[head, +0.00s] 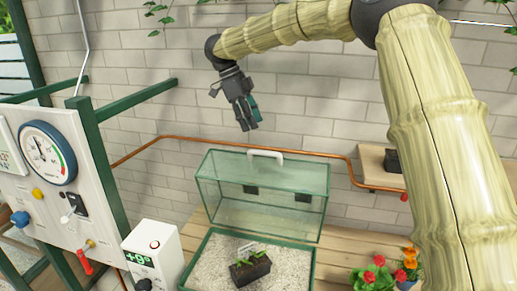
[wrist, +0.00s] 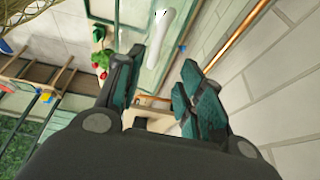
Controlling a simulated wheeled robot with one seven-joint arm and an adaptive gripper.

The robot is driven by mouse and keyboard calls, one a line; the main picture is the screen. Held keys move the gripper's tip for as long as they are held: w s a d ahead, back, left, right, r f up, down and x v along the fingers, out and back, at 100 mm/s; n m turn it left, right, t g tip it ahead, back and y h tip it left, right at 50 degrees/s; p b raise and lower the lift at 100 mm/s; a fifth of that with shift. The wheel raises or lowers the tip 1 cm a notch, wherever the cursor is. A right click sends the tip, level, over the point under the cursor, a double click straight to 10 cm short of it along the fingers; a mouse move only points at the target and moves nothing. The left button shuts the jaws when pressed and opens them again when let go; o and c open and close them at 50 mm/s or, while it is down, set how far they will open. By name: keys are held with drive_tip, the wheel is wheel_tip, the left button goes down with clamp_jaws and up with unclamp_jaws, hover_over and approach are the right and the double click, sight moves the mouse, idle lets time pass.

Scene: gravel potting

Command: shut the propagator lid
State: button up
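The propagator's clear, green-framed lid (head: 262,185) stands open, raised at the back of its base. Its white handle (head: 266,154) is on the upper edge, and a white bar that looks like this handle (wrist: 170,32) shows at the top of the wrist view. The green-rimmed base (head: 312,262) holds pale gravel and a black pot of seedlings (head: 250,268) with a label. My gripper (head: 247,118) hangs above the lid, a little left of the handle and apart from it. In the wrist view its fingers (wrist: 157,90) are spread with nothing held between them.
Red and orange flowers (head: 385,275) stand right of the propagator on the wooden bench (head: 335,250). A copper pipe (head: 330,155) runs along the brick wall behind. A gauge panel (head: 55,185) and a white display box (head: 153,255) stand at left. A shelf (head: 372,168) is at right.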

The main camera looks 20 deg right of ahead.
drive_tip(key=shift+s+d+f+p, duration=0.3)
drive_tip(key=shift+s+f, duration=0.1)
drive_tip(key=shift+s, duration=0.1)
drive_tip(key=shift+s+d+f+p, duration=0.2)
drive_tip(key=shift+s+f+p, duration=0.1)
drive_tip(key=shift+s+f, duration=0.15)
drive_tip(key=x, duration=0.2)
drive_tip(key=p+x, duration=0.1)
drive_tip(key=x, duration=0.1)
drive_tip(key=p+x, duration=0.1)
drive_tip(key=x, duration=0.1)
drive_tip(key=shift+w+f, duration=0.2)
drive_tip(key=shift+w, duration=0.05)
drive_tip(key=shift+s+d+f, duration=0.15)
drive_tip(key=shift+s+f, duration=0.05)
drive_tip(key=shift+f, duration=0.1)
drive_tip(key=shift+w+d+f, duration=0.1)
drive_tip(key=shift+f, duration=0.45)
drive_tip(key=shift+r, duration=0.1)
drive_tip(key=c, duration=0.3)
clamp_jaws()
